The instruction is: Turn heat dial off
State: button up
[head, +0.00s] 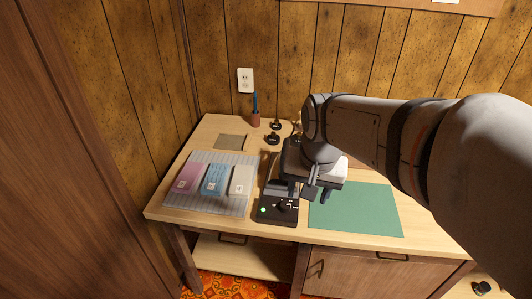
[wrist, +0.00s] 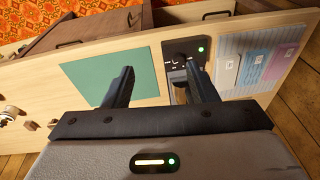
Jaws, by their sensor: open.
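The heat dial (head: 282,204) is a small dark knob on a black control panel (head: 267,217) near the table's front edge. White marks are beside it and a green light (head: 263,210) is lit on the panel. In the wrist view the panel (wrist: 189,46) lies beyond the right finger, with its green light (wrist: 201,49) lit; the dial's setting is too small to read. My gripper (head: 309,193) is open and empty, above and slightly right of the dial in the head view. In the wrist view its fingertips (wrist: 160,68) are apart, with the panel near the right one.
A green mat (head: 365,210) lies right of the panel. A striped grey mat (head: 222,203) with pink, blue and white packets lies left. Small black items (head: 272,139) and a pen cup (head: 255,119) stand at the back. My arm hides the table's back right.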

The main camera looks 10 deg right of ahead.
aim_at(285, 204)
jog(key=w+f+m+b, duration=0.3)
jog(key=w+f, duration=0.1)
jog(key=w, duration=0.1)
jog(key=w+f+m+g+b, duration=0.1)
jog(key=w+f+m+b, duration=0.2)
jog(key=w+f+m, duration=0.1)
jog(key=w+f+m+g+b, duration=0.1)
jog(key=w+f+m+b, duration=0.2)
jog(key=w+f, duration=0.3)
jog(key=shift+w+a+f+m, duration=0.3)
jog(key=shift+w+m, duration=0.15)
jog(key=shift+m, duration=0.15)
notch_tip(285, 204, down, 8)
jog(key=shift+r+b, duration=0.25)
jog(key=shift+b, duration=0.25)
